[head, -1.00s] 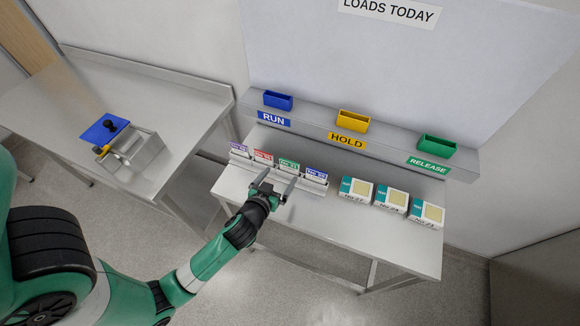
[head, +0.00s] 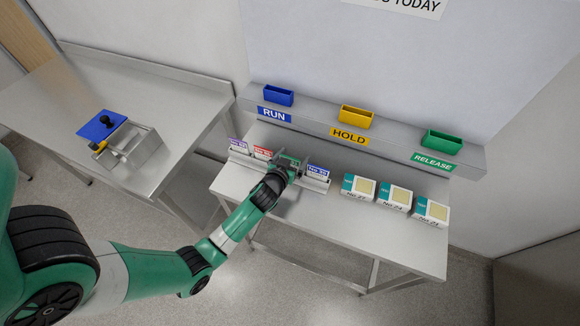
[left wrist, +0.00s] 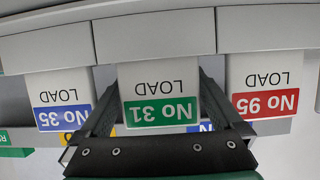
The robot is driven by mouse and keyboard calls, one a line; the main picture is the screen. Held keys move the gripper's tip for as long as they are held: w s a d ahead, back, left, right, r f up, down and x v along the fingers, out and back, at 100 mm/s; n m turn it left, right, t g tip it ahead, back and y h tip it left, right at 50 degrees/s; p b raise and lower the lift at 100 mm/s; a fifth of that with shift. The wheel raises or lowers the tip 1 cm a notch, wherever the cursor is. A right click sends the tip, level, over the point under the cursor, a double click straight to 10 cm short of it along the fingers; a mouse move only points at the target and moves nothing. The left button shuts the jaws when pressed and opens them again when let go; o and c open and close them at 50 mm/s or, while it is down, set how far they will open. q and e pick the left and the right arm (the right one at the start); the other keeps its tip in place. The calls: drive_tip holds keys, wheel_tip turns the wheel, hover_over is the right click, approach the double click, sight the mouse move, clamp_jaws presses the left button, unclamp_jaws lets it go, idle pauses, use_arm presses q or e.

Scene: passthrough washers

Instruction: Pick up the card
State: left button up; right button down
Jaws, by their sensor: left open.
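Several white cards with coloured bands stand in a grey rack (head: 318,184) on the bench. My left gripper (head: 291,161) is open at the rack, over the green-banded card, which it mostly hides in the head view. In the left wrist view, that card (left wrist: 160,88), marked "No 31 LOAD", stands upside down in the picture between the open fingers. A blue card "No 35" (left wrist: 62,100) and a red card "No 95" (left wrist: 264,88) flank it. In the head view the blue card (head: 317,170) is to the right; the red (head: 262,153) and purple (head: 238,145) cards are left. My right gripper is not in view.
Behind the rack, a raised ledge holds a blue RUN bin (head: 279,96), a yellow HOLD bin (head: 355,117) and a green RELEASE bin (head: 441,141). White boxes (head: 394,198) sit right of the rack. A side table holds a metal box (head: 137,150).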

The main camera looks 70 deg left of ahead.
use_arm(q)
drive_tip(key=c, duration=1)
drive_tip(key=shift+r, duration=0.15)
drive_tip(key=shift+c, duration=0.2)
drive_tip(key=shift+r+p, duration=0.35)
drive_tip(key=shift+r, duration=0.2)
drive_tip(key=w+d+r+p, duration=0.1)
drive_tip(key=d+r+p, duration=0.9)
drive_tip(key=d, duration=0.4)
drive_tip(key=shift+w+r+p, duration=0.15)
drive_tip(key=shift+r+p, duration=0.15)
drive_tip(key=shift+r, duration=0.55)
